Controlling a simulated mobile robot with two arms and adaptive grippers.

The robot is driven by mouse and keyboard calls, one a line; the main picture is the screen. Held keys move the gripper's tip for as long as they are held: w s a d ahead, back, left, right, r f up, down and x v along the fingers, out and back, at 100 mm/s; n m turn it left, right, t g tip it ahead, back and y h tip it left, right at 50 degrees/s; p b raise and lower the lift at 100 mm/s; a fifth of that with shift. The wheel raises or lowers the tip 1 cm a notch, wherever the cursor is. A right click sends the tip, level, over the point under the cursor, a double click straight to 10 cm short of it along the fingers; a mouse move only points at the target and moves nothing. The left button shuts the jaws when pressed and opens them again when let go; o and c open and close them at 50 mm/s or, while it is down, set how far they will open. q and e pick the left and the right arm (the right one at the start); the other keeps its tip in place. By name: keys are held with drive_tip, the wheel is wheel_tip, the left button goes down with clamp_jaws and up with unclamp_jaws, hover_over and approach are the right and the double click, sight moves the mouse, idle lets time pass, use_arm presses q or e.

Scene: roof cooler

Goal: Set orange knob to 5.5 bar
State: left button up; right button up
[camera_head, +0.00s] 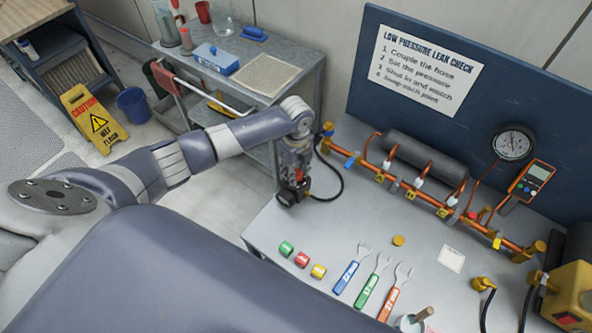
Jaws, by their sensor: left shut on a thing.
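My left gripper (297,177) points down at the left edge of the bench and is shut on what seems to be the orange knob (299,174). Only a small red-orange patch of it shows between the dark fingers. A black block (287,196) sits just below the fingers, and a black hose (341,180) curves from there to the pipework. The round pressure gauge (514,143) is on the blue back panel at right; its reading is too small to tell. My right gripper is not in view.
Copper pipework (411,187) with several yellow fittings runs along the back of the bench (330,222). Coloured-handled tools (367,291) and small coloured cylinders (302,259) lie near its front. A yellow box (570,290) stands at right. A grey cart (292,62) is behind my arm.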

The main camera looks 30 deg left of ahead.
use_arm(q)
drive_tip(key=shift+w+r+m, duration=0.15)
drive_tip(key=shift+m, duration=0.65)
drive_tip(key=o, duration=1)
drive_tip(key=shift+o, duration=0.4)
wheel_tip(320, 180, up, 12)
drive_tip(key=shift+s, duration=0.2)
